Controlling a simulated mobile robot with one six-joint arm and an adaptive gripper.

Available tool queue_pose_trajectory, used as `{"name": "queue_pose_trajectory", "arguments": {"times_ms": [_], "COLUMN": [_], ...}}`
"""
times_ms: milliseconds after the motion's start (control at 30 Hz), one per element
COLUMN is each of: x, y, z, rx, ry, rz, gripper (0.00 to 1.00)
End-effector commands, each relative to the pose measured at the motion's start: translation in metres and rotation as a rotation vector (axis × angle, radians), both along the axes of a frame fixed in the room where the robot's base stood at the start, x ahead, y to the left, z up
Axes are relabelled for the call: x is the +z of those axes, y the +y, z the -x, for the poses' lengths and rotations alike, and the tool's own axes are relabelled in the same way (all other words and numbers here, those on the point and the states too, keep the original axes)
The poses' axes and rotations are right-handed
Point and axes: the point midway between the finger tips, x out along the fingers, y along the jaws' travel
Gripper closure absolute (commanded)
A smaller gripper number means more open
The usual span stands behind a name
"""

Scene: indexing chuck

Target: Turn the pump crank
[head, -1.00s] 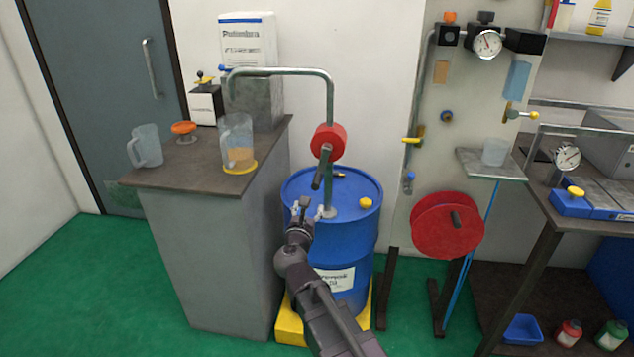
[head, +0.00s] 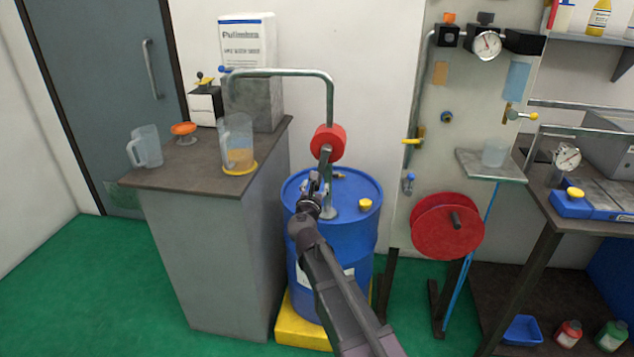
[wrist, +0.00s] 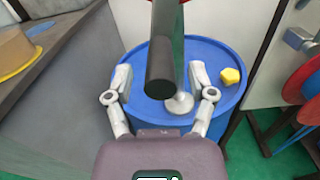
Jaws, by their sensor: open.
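The red rotary pump (head: 328,142) sits on a grey pipe above the blue drum (head: 350,240). Its crank hangs down from the pump's front, and its dark handle (wrist: 162,60) points towards the wrist camera. My gripper (head: 314,182) is in front of the pump, just below the red body. In the wrist view my gripper (wrist: 160,82) is open, with one finger on each side of the handle. A gap shows between the handle and each finger. In the head view my gripper hides the handle's end.
A measuring jug (head: 238,150) with amber liquid stands on the yellow disc under the spout, on the cabinet (head: 215,240) at left. A yellow cap (head: 365,204) is on the drum top. A red reel (head: 447,228) stands at right.

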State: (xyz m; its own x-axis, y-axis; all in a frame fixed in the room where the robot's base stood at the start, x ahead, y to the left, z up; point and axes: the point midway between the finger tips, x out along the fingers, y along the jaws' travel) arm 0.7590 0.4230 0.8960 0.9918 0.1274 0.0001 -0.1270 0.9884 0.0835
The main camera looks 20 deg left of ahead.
Motion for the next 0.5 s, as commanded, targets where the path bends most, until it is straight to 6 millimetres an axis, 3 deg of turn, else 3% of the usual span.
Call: {"name": "queue_pose_trajectory", "arguments": {"times_ms": [200, 500], "x": [0.0, 0.0], "y": [0.004, 0.003], "z": [-0.022, -0.028], "rx": [-0.001, 0.0], "ry": [0.0, 0.0], "rz": [0.0, 0.0], "gripper": [0.29, 0.29]}}
